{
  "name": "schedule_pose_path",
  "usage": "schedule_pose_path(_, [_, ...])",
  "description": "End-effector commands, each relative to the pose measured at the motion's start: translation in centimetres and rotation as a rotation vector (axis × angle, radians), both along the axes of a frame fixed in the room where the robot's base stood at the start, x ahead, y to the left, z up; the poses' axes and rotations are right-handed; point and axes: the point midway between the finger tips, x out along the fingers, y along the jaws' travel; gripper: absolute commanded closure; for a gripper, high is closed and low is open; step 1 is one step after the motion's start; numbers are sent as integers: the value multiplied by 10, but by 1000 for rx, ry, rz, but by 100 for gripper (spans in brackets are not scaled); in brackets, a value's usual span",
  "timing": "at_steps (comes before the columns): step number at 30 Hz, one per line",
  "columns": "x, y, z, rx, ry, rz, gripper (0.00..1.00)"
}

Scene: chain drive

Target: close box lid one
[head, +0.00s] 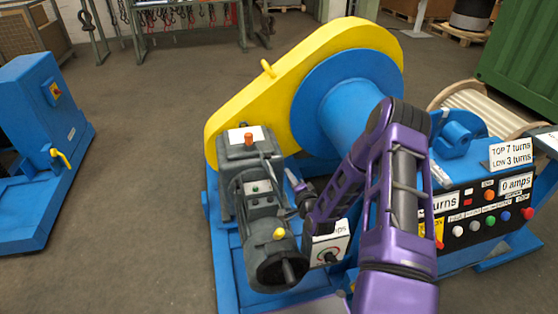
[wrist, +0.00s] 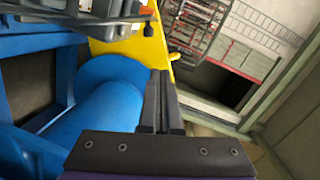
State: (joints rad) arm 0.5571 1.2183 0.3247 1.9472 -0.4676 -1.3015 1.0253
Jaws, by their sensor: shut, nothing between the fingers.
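I cannot tell for certain which part is box lid one. A small grey box (head: 262,205) with buttons sits on top of the grey motor (head: 278,258), and no raised lid can be made out on it. My gripper (head: 297,186) is just right of this box in the head view, partly hidden by my purple arm; I cannot tell whether it touches the box. In the wrist view my gripper (wrist: 160,75) is shut and empty, its fingers pointing toward the yellow chain guard (wrist: 135,48) and the grey machinery at the top left.
The yellow chain guard (head: 285,80) and blue drum (head: 345,95) stand behind the motor. A grey gearbox (head: 247,155) with an orange cap is to the left. A control panel (head: 485,212) lies right of my arm. Open floor separates another blue machine (head: 45,140).

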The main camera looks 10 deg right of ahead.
Motion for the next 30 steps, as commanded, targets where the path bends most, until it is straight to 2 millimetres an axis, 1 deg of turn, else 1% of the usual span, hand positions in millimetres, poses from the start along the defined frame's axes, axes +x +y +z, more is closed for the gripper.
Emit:
schedule_pose_path(1, [16, -12, -15, -22, -20, 26, 100])
schedule_pose_path(4, [42, -30, -19, -72, -42, 89, 100])
schedule_pose_path(6, [55, -41, -20, -106, -48, 120, 100])
schedule_pose_path(10, [68, -53, -19, -144, -48, 152, 100])
schedule_pose_path(14, [78, -51, -18, -152, -48, 159, 100])
schedule_pose_path(17, [93, -47, -20, -149, -50, 158, 100])
schedule_pose_path(24, [139, -37, -25, -149, -51, 157, 100])
schedule_pose_path(29, [165, -32, -27, -149, -52, 156, 100])
schedule_pose_path(30, [167, -27, -29, -148, -49, 157, 100])
